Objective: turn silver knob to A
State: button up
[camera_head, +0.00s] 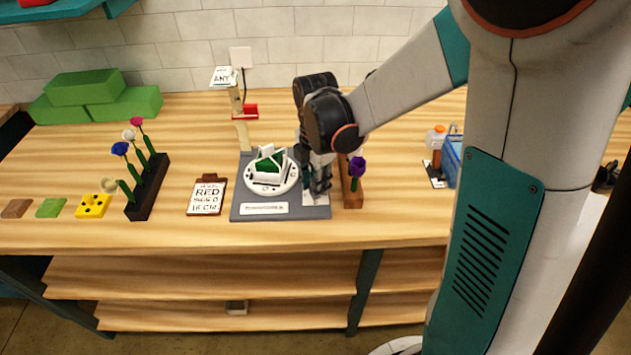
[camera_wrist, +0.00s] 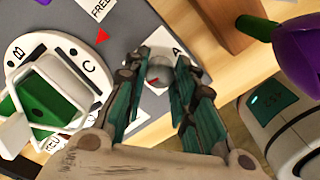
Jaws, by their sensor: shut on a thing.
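The silver knob (camera_wrist: 158,73) sits on the grey board (camera_wrist: 145,30) in the wrist view, beside a white label with the letter A (camera_wrist: 176,52). In the head view my gripper (camera_head: 318,180) is low over the right side of the grey board (camera_head: 275,212), and hides the knob. A white round dial (camera_head: 265,187) with letters and a green-and-white holder stands left of my gripper.
A wooden block with a purple flower (camera_head: 357,167) stands close to the right of my gripper. A blue crate (camera_head: 453,158) stands farther right.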

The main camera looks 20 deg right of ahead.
jog(key=m, duration=0.9)
jog(key=shift+p, duration=0.3)
jog(key=m, duration=0.4)
jog(key=shift+m, duration=0.3)
jog(key=m, duration=0.3)
jog(key=shift+m, duration=0.3)
jog(key=m, duration=0.4)
jog(key=shift+m, duration=0.3)
jog(key=m, duration=0.3)
jog(key=shift+m, duration=0.3)
jog(key=m, duration=0.4)
jog(key=shift+m+p, duration=0.3)
jog(key=shift+m, duration=1.8)
